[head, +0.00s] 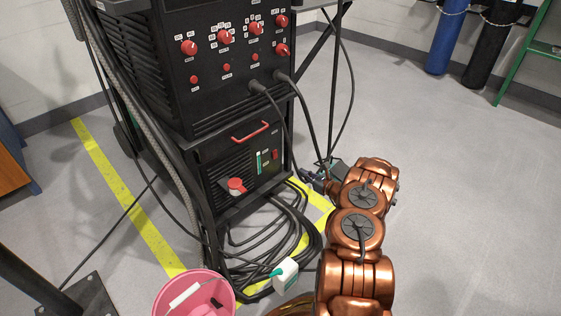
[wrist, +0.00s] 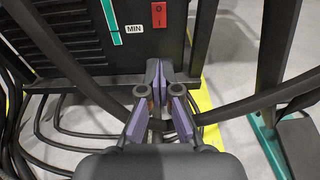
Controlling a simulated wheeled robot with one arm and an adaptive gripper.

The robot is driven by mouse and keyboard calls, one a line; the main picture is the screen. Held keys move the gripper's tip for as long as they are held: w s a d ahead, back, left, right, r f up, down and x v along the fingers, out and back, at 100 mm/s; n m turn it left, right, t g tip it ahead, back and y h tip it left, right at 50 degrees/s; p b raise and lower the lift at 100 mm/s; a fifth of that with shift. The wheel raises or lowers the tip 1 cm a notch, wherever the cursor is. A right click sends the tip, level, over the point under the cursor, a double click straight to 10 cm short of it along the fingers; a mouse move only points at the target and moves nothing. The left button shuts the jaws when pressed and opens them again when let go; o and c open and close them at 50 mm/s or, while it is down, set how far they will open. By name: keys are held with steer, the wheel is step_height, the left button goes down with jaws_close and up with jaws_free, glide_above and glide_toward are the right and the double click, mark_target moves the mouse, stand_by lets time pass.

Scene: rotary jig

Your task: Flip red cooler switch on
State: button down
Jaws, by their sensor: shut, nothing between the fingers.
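The red cooler switch (head: 275,154) is a small upright rocker on the front of the black lower cooler unit (head: 218,168), right of a green-and-white level gauge. In the wrist view the switch (wrist: 159,15) shows at the top centre, marked 0 above and I below. I cannot tell which side is pressed in. My gripper (wrist: 157,72) is shut and empty, its purple-grey fingertips together. In that picture the fingertips lie below the switch, apart from it. In the head view my gripper is small, to the right of the cooler and partly hidden by my arm.
Thick black cables (head: 286,100) hang down in front of the cooler's right side and pass close by my gripper. Coiled hoses (head: 262,240) lie on the floor below. A pink bucket (head: 176,304) stands at front left. The floor to the right is clear.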

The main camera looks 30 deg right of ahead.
steer(key=b, duration=0.5)
glide_toward(276, 157)
steer(key=x, duration=0.5)
steer(key=shift+w+a+f, duration=0.1)
steer(key=shift+a+f, duration=0.05)
steer(key=shift+f, duration=0.05)
steer(key=shift+x, duration=1)
steer(key=shift+r, duration=0.1)
steer(key=shift+r, duration=0.1)
